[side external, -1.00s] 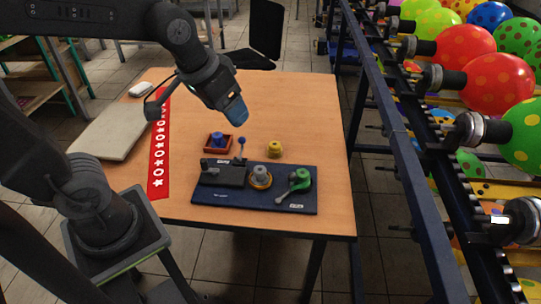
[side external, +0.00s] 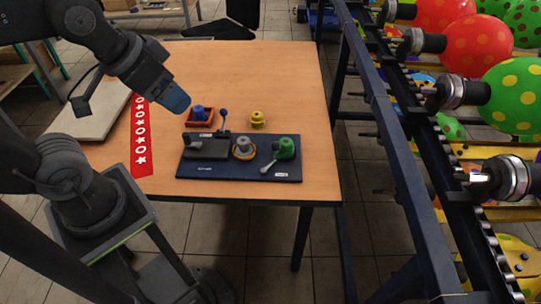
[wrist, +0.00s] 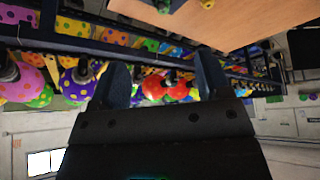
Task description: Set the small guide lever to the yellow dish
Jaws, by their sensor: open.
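A dark blue board (side external: 208,172) lies near the table's front edge. Further right is a green knob (side external: 287,147) with a grey lever (side external: 268,167). I cannot tell which lever is the guide lever. My gripper (side external: 178,101) is above the table, left of and behind the board. In the wrist view, its fingers (wrist: 163,78) are apart and empty.
A red tray (side external: 192,123) with a blue knob and a loose yellow knob (side external: 257,119) stand behind the board. A red strip with white symbols (side external: 141,140) lies to the left. The table's back and right (side external: 285,75) are clear. A balloon rack (side external: 400,150) stands beyond the right edge.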

